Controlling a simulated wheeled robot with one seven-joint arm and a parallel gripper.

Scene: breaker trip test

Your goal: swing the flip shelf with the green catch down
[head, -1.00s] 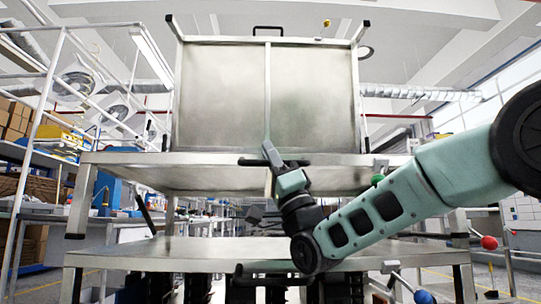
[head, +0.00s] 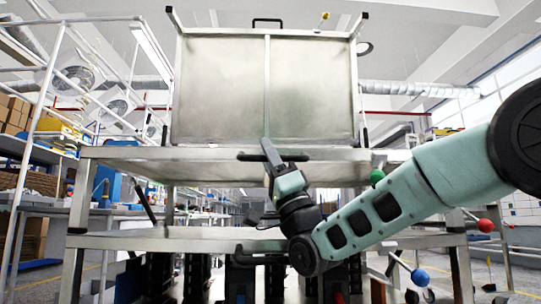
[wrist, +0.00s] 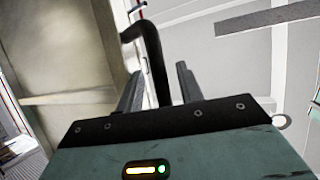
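The green catch (head: 376,177) is a small green knob at the right, just below the middle shelf (head: 120,153). That metal shelf looks about level, with a dark bar handle (head: 250,157) at its front edge. My gripper (head: 268,150) is at this handle in the head view. In the wrist view, the fingers of my gripper (wrist: 160,85) are apart, with the bent black handle (wrist: 152,55) showing between them. Gaps show on both sides of the bar, so I see no firm grip. A metal panel (wrist: 70,60) fills the left of that view.
A large metal panel (head: 220,90) stands upright above, with a yellow knob (head: 326,16) at its top right. A lower shelf (head: 130,241) has its own dark handle. Red (head: 486,225) and blue (head: 420,277) knobs stick out at the lower right.

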